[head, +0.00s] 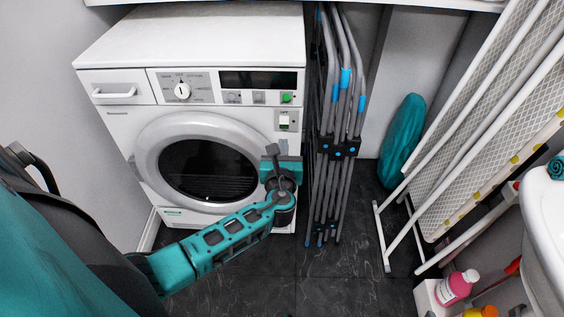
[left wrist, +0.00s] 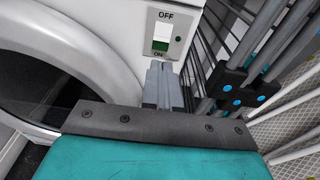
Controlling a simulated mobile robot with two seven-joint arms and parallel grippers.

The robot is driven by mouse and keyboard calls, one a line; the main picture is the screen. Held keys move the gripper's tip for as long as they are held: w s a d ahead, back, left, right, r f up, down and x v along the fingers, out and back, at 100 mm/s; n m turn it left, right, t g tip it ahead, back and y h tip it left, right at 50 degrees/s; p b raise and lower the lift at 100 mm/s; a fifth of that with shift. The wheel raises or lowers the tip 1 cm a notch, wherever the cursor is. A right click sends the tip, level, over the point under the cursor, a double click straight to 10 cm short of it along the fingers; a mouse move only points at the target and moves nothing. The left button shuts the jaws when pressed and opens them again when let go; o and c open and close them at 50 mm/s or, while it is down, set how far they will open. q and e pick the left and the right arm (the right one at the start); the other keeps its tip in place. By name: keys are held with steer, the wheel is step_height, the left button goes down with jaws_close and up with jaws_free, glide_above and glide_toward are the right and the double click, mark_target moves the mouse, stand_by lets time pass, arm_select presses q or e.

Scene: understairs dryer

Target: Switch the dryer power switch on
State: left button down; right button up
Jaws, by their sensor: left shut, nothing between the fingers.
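The white dryer (head: 190,35) stands at the left with its round door closed. Its power switch (head: 284,121) is on the front, at the right below the control strip. In the left wrist view the switch (left wrist: 161,38) has OFF printed above and ON below, with a white upper part and a green lower part. My left gripper (head: 277,148) is shut and empty, just below the switch. In the left wrist view its fingertips (left wrist: 158,65) point up at the switch plate's lower edge; I cannot tell whether they touch. My right gripper is not in view.
Folded grey racks (head: 341,120) stand close at the dryer's right side, near my left gripper. Dark floor (head: 335,275) is clear in front.

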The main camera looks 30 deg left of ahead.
mark_target(283, 128)
arm_select(q)
steer(key=b+x, duration=0.1)
steer(key=x, duration=0.5)
steer(key=shift+w+b, duration=0.1)
steer(key=shift+b, duration=0.25)
steer(key=shift+w+a, duration=0.1)
steer(key=shift+w, duration=0.05)
steer(key=shift+w+a+f, duration=0.1)
steer(key=shift+w+a, duration=0.05)
